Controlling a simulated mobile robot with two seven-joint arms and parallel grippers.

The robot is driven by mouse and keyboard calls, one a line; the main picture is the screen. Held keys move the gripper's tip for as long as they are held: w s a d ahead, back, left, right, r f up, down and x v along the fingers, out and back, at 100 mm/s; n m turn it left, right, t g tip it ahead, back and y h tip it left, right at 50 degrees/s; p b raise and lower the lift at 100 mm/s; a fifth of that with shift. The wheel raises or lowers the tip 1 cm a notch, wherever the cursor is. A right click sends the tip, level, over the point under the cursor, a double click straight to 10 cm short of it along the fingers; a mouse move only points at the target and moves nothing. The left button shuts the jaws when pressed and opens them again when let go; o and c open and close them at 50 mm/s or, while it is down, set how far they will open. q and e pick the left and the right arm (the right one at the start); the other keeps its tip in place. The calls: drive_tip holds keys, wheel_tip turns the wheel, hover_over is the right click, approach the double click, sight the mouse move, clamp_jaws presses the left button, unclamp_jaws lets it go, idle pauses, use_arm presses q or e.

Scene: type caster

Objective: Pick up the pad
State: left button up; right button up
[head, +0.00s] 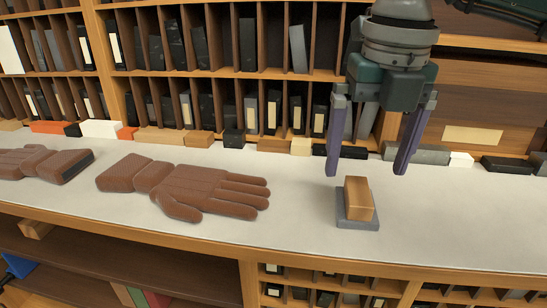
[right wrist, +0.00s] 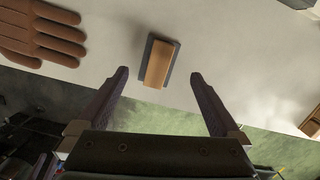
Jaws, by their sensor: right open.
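The pad shows as a tan block (head: 359,199) standing on a thin dark grey base (head: 357,224) on the pale counter. In the right wrist view the block (right wrist: 158,65) lies just beyond the fingertips, centred between them, with the grey base (right wrist: 169,73) along its edges. My right gripper (head: 366,172) is open and empty, pointing down, its two purple-grey fingers above the counter around the block's left and right in the head view. It does not touch the pad. My left gripper is not in view.
Two brown gloves (head: 195,187) lie to the left on the counter (head: 300,220). A row of small blocks runs along the back, beneath a wooden shelf rack (head: 225,74) with narrow slots. The counter's front edge is close to the pad. The counter right of the pad is clear.

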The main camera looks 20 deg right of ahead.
wheel_tip(320, 180, down, 5)
drive_tip(key=p, duration=0.2)
drive_tip(key=shift+w+f+p, duration=0.15)
drive_tip(key=shift+p, duration=0.25)
drive_tip(key=shift+f, duration=0.25)
drive_tip(key=shift+w, duration=0.1)
drive_tip(key=c, duration=1.3)
drive_tip(key=shift+c, duration=0.2)
wheel_tip(320, 180, up, 14)
drive_tip(key=b, duration=0.4)
wheel_tip(320, 180, up, 6)
hover_over(359, 190)
